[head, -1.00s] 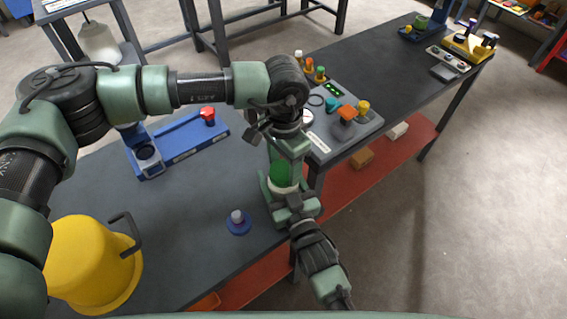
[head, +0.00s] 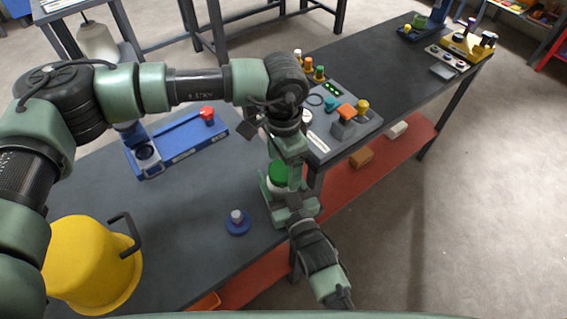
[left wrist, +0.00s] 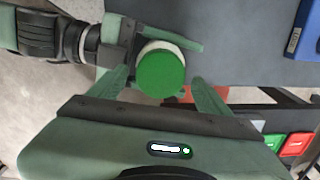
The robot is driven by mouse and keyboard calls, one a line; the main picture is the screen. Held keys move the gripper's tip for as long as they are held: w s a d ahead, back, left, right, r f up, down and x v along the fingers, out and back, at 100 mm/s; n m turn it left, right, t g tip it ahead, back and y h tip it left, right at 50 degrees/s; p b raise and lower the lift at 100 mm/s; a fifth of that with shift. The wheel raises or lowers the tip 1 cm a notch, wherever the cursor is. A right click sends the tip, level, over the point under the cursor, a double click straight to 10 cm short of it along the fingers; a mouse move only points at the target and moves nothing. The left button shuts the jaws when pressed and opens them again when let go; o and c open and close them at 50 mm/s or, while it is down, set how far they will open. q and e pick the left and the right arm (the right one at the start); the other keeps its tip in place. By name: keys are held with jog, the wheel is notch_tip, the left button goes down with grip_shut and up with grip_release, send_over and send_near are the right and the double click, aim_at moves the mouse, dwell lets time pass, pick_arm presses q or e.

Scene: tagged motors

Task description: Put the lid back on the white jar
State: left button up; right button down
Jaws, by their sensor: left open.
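The green lid (head: 279,172) sits on top of the white jar (head: 274,187) near the bench's front edge. In the left wrist view the round green lid (left wrist: 160,72) shows from above, with a white crescent of the jar (left wrist: 167,46) beyond it. My right gripper (head: 285,190) is shut around the jar's body; part of its grip is hidden. My left gripper (head: 286,163) points down over the lid. Its fingers are open on both sides of the lid in the left wrist view (left wrist: 160,77), apart from it.
A blue disc with a grey knob (head: 237,217) lies on the dark bench (head: 185,215). A yellow bucket-like object (head: 85,265), a blue fixture with a red knob (head: 180,140) and a grey control panel (head: 340,130) stand around.

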pick_arm(q)
jog(key=shift+r, duration=2)
jog(key=shift+c, duration=0.4)
